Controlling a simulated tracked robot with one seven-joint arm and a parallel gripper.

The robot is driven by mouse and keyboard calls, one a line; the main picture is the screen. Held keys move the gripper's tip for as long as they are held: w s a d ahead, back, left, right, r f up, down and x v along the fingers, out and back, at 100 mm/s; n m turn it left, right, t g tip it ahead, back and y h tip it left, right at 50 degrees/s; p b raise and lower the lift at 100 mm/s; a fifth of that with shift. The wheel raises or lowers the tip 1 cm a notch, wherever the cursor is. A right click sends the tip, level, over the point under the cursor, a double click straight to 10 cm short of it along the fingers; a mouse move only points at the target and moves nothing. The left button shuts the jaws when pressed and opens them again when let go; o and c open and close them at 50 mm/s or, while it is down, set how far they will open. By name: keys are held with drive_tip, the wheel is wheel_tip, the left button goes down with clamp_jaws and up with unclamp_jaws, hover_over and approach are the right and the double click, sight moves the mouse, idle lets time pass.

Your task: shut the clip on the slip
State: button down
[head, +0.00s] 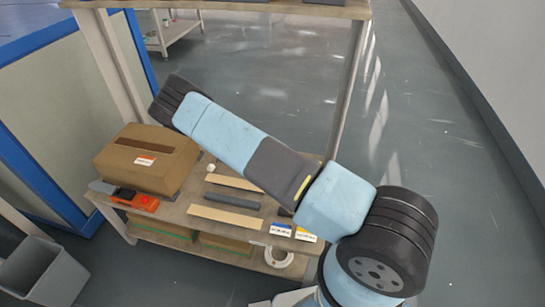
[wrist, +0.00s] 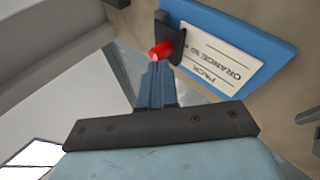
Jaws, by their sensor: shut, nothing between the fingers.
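In the wrist view, a white slip (wrist: 215,52) with printed words, "PACK" and "ORANGE" among them, lies on a blue board (wrist: 265,33). A dark clip (wrist: 174,33) with a red tab (wrist: 160,50) sits at the slip's left end. The red tab sticks out toward my gripper (wrist: 157,68). My gripper is shut and empty, its blue fingertips just below the red tab. I cannot tell whether they touch it. In the head view my arm covers the middle of the scene, and neither the clip nor the slip can be made out.
In the head view, a wooden shelf unit (head: 183,220) carries a brown cardboard box (head: 140,172), an orange tool (head: 143,202), flat strips (head: 225,217) and small cards (head: 281,230). A grey bin (head: 42,270) stands at lower left. Open floor (head: 450,230) lies to the right.

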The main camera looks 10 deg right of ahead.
drive_tip(key=v, duration=1)
drive_tip(key=shift+a, duration=0.35)
